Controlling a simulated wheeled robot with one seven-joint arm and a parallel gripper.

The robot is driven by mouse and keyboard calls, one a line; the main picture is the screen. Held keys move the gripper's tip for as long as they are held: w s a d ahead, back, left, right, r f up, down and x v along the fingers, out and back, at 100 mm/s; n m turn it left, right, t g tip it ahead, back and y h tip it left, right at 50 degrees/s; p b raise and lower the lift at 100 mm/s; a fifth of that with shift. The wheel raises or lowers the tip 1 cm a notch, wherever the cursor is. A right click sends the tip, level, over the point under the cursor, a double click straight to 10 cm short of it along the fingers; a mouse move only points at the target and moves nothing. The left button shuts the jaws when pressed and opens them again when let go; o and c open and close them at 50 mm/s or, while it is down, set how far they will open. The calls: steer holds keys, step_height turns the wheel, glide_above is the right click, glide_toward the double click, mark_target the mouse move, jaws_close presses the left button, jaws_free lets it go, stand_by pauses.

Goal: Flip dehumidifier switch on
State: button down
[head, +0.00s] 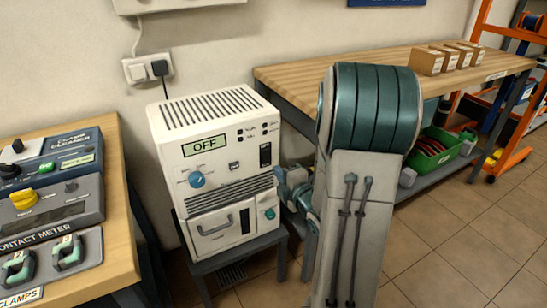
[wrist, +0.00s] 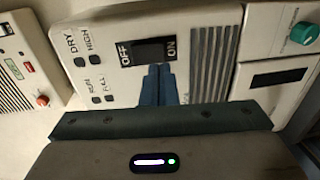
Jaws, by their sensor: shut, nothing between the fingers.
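The dehumidifier (head: 208,118) is a white box on a low dark stand in the head view, and its display (head: 206,144) reads OFF. Its black rocker switch (head: 265,154) is at the right of the front panel. In the wrist view the switch (wrist: 149,50) lies sideways between an OFF label at left and an ON label at right. My gripper (wrist: 158,70) is shut and empty, its blue fingertips at the switch's lower edge in the picture, nearer the ON end. Whether they touch it I cannot tell. In the head view my arm partly hides the gripper (head: 284,180).
A wooden bench (head: 118,160) with the meter and clamps stands close at left. Another workbench (head: 330,66) with small boxes (head: 428,61) runs behind my arm. Tiled floor is clear at lower right.

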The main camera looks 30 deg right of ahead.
mark_target(268, 162)
steer(key=shift+w+a+f, duration=0.1)
steer(key=shift+w+f, duration=0.05)
steer(key=shift+w, duration=0.95)
steer(key=shift+w+f, duration=0.15)
steer(key=shift+w, duration=0.95)
steer(key=shift+f, duration=0.1)
